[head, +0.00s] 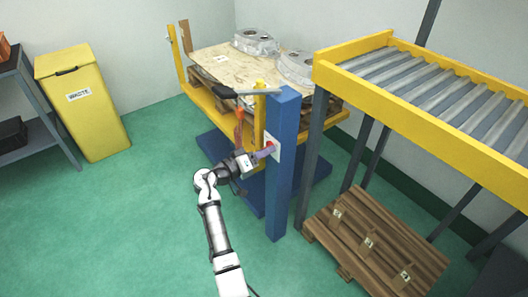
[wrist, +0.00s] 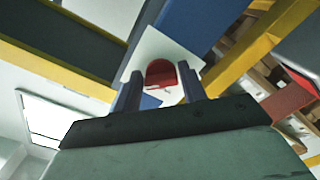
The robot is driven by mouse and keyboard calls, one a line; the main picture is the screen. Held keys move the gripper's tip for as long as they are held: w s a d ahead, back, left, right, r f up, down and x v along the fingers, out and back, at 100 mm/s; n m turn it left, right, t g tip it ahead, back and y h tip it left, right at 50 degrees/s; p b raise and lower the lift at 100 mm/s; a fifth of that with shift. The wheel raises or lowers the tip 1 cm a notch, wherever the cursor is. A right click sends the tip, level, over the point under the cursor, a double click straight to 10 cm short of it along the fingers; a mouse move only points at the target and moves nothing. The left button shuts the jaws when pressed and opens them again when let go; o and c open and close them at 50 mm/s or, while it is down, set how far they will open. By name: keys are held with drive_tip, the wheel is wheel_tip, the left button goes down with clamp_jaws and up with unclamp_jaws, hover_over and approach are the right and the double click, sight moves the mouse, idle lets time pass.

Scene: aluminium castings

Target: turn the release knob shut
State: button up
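The red release knob (head: 270,144) sits on a white plate (head: 275,153) on the side of the blue post (head: 281,190). In the wrist view the knob (wrist: 160,70) shows between my two fingertips, with the white plate (wrist: 150,47) behind it. My gripper (head: 264,152) reaches up to the plate from the left. Its fingers (wrist: 159,75) are apart, one on each side of the knob, with a narrow gap seen on both sides. How deep the fingertips reach over the knob cannot be told.
A yellow tilting frame (head: 210,101) holds a wooden board (head: 218,64) with castings (head: 256,42) behind the post. A roller conveyor (head: 345,73) stands right, with a wooden pallet (head: 345,228) below. A yellow waste bin (head: 95,120) stands left. The green floor at left is clear.

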drive_tip(key=c, duration=0.6)
drive_tip(key=shift+o, duration=0.2)
drive_tip(key=shift+w+r+n+p, duration=0.1)
drive_tip(key=shift+r+n+p, duration=0.1)
drive_tip(key=shift+n+p, duration=2.45)
drive_tip(key=shift+s+r+n+p, duration=0.15)
drive_tip(key=shift+n+p, duration=1.9)
drive_tip(key=shift+n, duration=1.25)
drive_tip(key=shift+w+r+n+p, duration=0.15)
drive_tip(key=shift+r+n+p, duration=0.05)
drive_tip(key=shift+n+p, duration=2.45)
drive_tip(key=shift+n, duration=0.5)
